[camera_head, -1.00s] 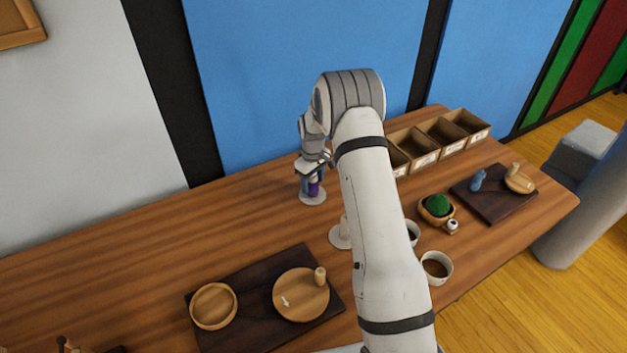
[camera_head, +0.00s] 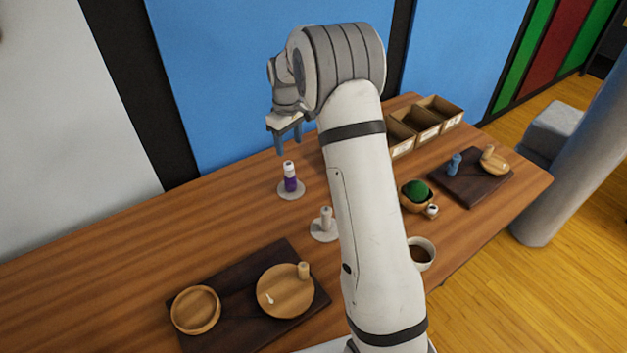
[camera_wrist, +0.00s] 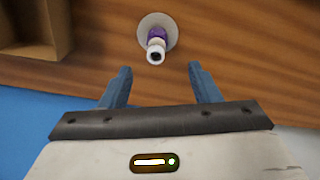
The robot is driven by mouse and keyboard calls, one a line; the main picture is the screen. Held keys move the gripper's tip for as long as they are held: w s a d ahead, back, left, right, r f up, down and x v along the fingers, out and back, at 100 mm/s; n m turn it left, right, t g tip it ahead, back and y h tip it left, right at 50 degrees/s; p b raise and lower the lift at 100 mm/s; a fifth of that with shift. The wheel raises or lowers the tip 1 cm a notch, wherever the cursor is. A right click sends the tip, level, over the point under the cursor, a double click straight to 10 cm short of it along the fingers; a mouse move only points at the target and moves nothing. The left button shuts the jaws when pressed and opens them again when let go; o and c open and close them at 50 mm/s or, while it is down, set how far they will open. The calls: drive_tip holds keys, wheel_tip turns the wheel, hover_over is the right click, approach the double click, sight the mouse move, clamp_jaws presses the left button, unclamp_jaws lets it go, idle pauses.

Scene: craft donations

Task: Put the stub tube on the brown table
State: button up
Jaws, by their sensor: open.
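A purple tube with a white top (camera_head: 290,178) stands upright on a round pale disc (camera_head: 283,193) on the brown wooden table (camera_head: 225,215). The tube also shows in the wrist view (camera_wrist: 157,42), beyond my fingertips. My gripper (camera_head: 288,145) is open and empty, above the tube and apart from it. In the wrist view its two blue fingers (camera_wrist: 160,70) are spread, with bare table between them. A pale, short tube-like piece (camera_head: 326,217) stands on a second pale disc (camera_head: 322,234). I cannot tell for certain which of the two is the stub tube.
Wooden bins (camera_head: 428,122) stand at the back right, behind my arm. A dark board (camera_head: 225,328) with round wooden dishes is at the front. A bowl with a green mound (camera_head: 417,193), a brown-filled cup (camera_head: 421,254) and another dark board (camera_head: 487,190) are right. The table's left is clear.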

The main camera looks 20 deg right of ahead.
drive_tip(key=s+r+m+t, duration=0.1)
drive_tip(key=s+r+m, duration=0.2)
drive_tip(key=s+r, duration=1.1)
drive_tip(key=s+f+m+t, duration=0.1)
drive_tip(key=s+f+m, duration=0.1)
drive_tip(key=s, duration=2)
drive_tip(key=shift+s+d+m+t, duration=0.15)
drive_tip(key=shift+s+m+t, duration=0.2)
drive_tip(key=shift+m, duration=0.55)
drive_tip(key=shift+r, duration=0.1)
